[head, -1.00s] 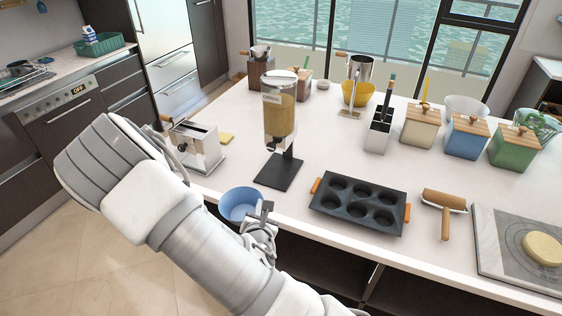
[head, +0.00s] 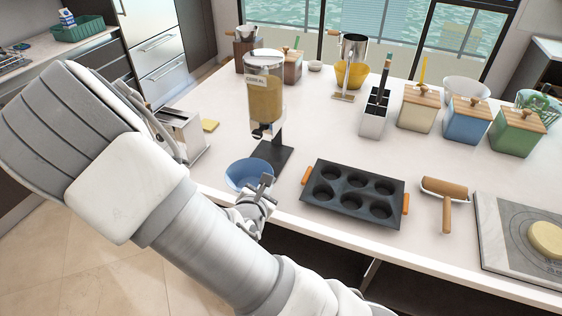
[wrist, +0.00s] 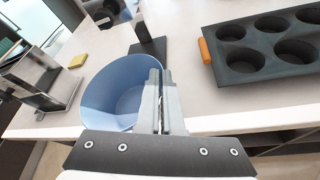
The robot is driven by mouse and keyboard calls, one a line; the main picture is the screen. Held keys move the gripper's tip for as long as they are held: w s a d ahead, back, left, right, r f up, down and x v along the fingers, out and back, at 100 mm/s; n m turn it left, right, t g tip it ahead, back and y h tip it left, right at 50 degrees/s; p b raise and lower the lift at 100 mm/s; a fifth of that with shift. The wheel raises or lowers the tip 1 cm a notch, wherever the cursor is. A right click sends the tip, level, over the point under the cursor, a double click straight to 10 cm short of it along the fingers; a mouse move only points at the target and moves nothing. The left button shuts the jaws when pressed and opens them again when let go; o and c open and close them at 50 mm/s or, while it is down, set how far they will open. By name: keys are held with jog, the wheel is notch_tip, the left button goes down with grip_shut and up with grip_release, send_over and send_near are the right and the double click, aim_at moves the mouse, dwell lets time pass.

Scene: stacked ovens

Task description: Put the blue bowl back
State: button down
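The blue bowl (head: 247,175) is upright at the front edge of the white counter, just in front of the cereal dispenser (head: 265,105) and its dark base. My gripper (head: 266,181) is at the bowl's right side. In the wrist view the bowl (wrist: 112,100) lies left of my gripper (wrist: 157,80), whose fingers are close together with the bowl's rim between them. The fingers hide part of the rim. I cannot tell whether the bowl touches the counter.
A dark muffin tin (head: 352,193) with orange handles lies to the right. A metal toaster-like appliance (head: 182,135) and a yellow sponge-like block (head: 210,125) are on the left. A rolling pin (head: 445,195) and a marble board (head: 500,255) are farther right.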

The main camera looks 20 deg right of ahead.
jog(key=w+d, duration=0.3)
jog(key=w, duration=0.1)
jog(key=w+d, duration=0.3)
jog(key=w, duration=0.1)
jog(key=w+d+b, duration=0.1)
jog(key=w+d, duration=0.2)
jog(key=w, duration=0.1)
jog(key=shift+w+d, duration=0.15)
jog(key=shift+w, duration=0.1)
jog(key=shift+f, duration=1.75)
jog(key=shift+f, duration=0.2)
jog(key=c, duration=1.1)
grip_release()
